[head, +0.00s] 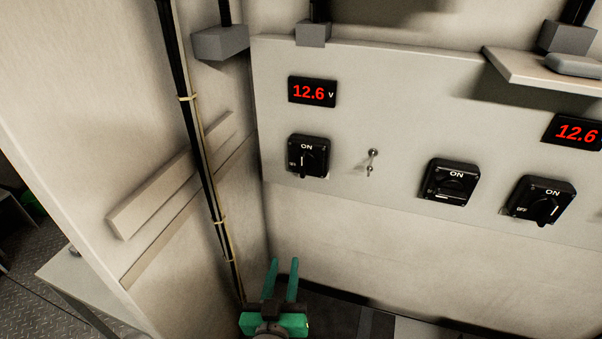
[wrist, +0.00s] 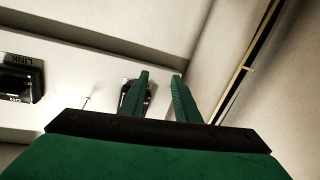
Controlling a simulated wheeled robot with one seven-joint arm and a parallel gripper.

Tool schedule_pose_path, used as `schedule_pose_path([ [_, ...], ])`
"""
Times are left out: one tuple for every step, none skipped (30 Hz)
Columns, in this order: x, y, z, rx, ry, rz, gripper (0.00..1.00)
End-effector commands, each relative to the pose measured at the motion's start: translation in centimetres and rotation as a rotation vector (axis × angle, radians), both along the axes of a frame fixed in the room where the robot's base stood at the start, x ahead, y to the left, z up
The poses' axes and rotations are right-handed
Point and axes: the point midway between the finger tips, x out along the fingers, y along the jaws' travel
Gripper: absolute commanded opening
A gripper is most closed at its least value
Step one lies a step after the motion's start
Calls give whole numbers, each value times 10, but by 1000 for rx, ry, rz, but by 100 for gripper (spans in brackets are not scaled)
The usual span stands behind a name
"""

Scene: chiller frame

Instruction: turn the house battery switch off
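Three black rotary switches are on the pale wall panel: left switch (head: 309,157), middle switch (head: 450,182) and right switch (head: 541,200). No name reading "house" is legible, so I cannot tell which is the house battery switch. The left and right knobs look upright, towards ON; the middle knob looks turned sideways. My gripper (head: 284,264) is open and empty, low in front of the panel, below the left switch and apart from it. In the wrist view, its fingers (wrist: 160,75) partly cover a switch (wrist: 133,97); another switch (wrist: 20,80) shows the label LINK.
A small toggle (head: 372,160) sticks out between the left and middle switches. Red displays (head: 312,92) read 12.6. A shelf (head: 550,70) juts out at upper right. A black cable (head: 205,160) and wooden rail (head: 170,178) run along the left wall. Space before the left switch is clear.

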Motion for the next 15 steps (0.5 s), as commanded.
schedule_pose_path([
  [11,1,20,5,-21,-15,29],
  [17,1,29,8,-28,-27,29],
  [23,0,42,12,-37,-43,29],
  [28,0,52,16,-43,-55,29],
  [32,0,62,21,-49,-67,29],
  [37,0,76,30,-59,-83,29],
  [40,-1,86,36,-66,-95,29],
  [43,-1,96,45,-72,-108,29],
  [47,-1,108,54,-81,-124,29],
  [49,-2,118,62,-87,-137,29],
  [51,-2,127,71,-91,-147,29],
  [52,-3,138,82,-98,-161,29],
  [54,-3,145,91,-103,-170,29],
  [54,-3,152,98,-107,-179,29],
  [55,-4,160,109,-112,-191,29],
])
